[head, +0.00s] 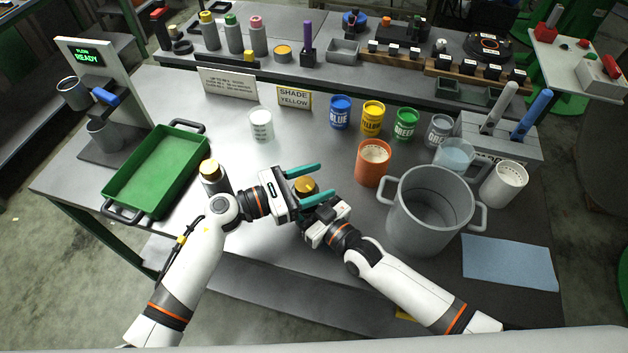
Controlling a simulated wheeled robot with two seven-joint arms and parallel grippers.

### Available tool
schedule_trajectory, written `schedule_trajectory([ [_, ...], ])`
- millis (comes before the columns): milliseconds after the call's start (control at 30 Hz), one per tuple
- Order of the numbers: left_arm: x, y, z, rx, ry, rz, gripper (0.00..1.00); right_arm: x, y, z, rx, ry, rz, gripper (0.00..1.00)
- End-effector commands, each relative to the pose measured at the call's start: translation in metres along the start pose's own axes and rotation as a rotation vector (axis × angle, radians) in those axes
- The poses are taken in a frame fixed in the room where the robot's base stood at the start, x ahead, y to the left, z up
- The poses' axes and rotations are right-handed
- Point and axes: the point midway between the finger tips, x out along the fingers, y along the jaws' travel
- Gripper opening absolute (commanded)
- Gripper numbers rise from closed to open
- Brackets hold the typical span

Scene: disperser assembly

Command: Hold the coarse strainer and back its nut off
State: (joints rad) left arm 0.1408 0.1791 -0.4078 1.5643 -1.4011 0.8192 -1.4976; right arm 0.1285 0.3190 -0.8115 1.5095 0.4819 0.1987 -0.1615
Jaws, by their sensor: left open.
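A round gold-topped part (305,186) stands near the front middle of the table. It may be the coarse strainer with its nut; the grippers hide its lower body. My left gripper (318,181) comes in from the left with its teal fingers open, one on the far side and one on the near side of the gold top. Whether either finger touches it I cannot tell. My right gripper (325,222) is close in front, just below the left one; its fingertips are hidden. A similar gold-capped grey bottle (211,175) stands left of my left gripper.
A green tray (157,170) lies at the left. A large grey pot (431,215) and an orange cup (373,163) stand to the right. A white beaker (261,124) and several paint cans, including a blue one (340,113), stand behind. A blue cloth (508,262) lies front right.

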Motion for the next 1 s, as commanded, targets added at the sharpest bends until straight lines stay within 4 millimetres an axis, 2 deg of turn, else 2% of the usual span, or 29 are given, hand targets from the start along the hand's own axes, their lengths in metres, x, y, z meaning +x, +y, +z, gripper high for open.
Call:
schedule_trajectory([
  [133, -0.0002, 0.0000, 0.0001, 0.000, 0.000, 0.000, 0.58, -0.0002, -0.0001, -0.0005, 0.000, 0.001, 0.000, 0.15],
  [400, -0.0005, -0.0001, 0.0002, 0.000, 0.000, 0.000, 0.15, -0.0002, 0.0000, -0.0005, 0.000, 0.001, 0.000, 0.15],
  [667, -0.0004, -0.0005, 0.0009, 0.000, -0.002, -0.030, 0.15, -0.0003, 0.0000, -0.0005, -0.001, 0.001, 0.000, 0.15],
  [1000, -0.0008, -0.0037, 0.0014, 0.001, -0.003, -0.229, 0.15, -0.0003, 0.0003, -0.0004, -0.001, 0.001, 0.001, 0.15],
])
